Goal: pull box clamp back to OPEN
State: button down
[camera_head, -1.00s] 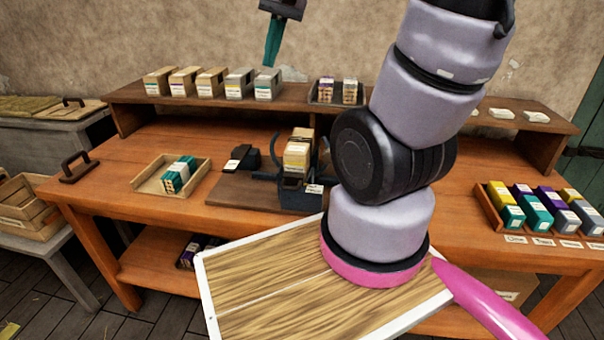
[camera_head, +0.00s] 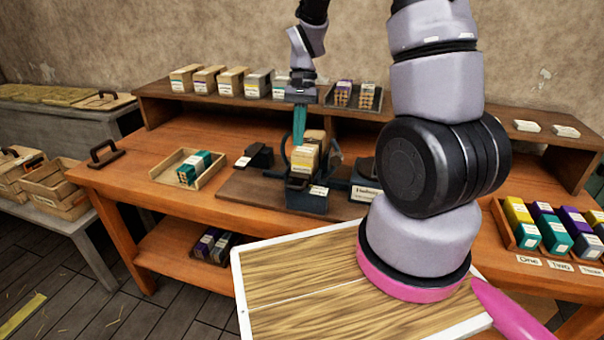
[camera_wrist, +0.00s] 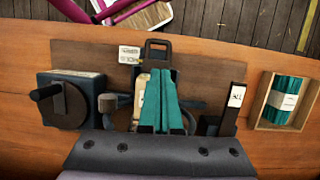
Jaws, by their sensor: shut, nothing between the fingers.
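The dark clamp fixture (camera_head: 307,202) stands on a brown board at the middle of the bench, with a pale labelled box (camera_head: 304,160) upright in it. In the wrist view a dark looped handle (camera_wrist: 158,46) stands at the fixture's bench-front side, with a small label card (camera_wrist: 129,54) beside it. Its wording is too small to read. My gripper (camera_head: 298,141) has teal fingers that point down, close together with nothing held, just above and behind the pale box. In the wrist view the fingers (camera_wrist: 164,76) hide part of the box. Whether they touch anything cannot be told.
A dark press unit with a crank (camera_wrist: 65,100) stands beside the fixture, partly behind my arm in the head view. A black labelled block (camera_head: 259,156) and a wooden tray (camera_head: 160,177) with a teal bundle lie left. The back shelf (camera_head: 150,90) holds several boxes.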

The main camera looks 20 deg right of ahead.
aim_at(293, 187)
jog(key=shift+f, duration=0.2)
jog(key=x, duration=1)
jog(key=shift+s, duration=0.1)
jog(key=shift+s+a, duration=0.55)
jog(key=shift+s, duration=0.3)
jog(key=shift+s+a, duration=0.1)
jog(key=shift+s, duration=0.05)
jog(key=v, duration=1.1)
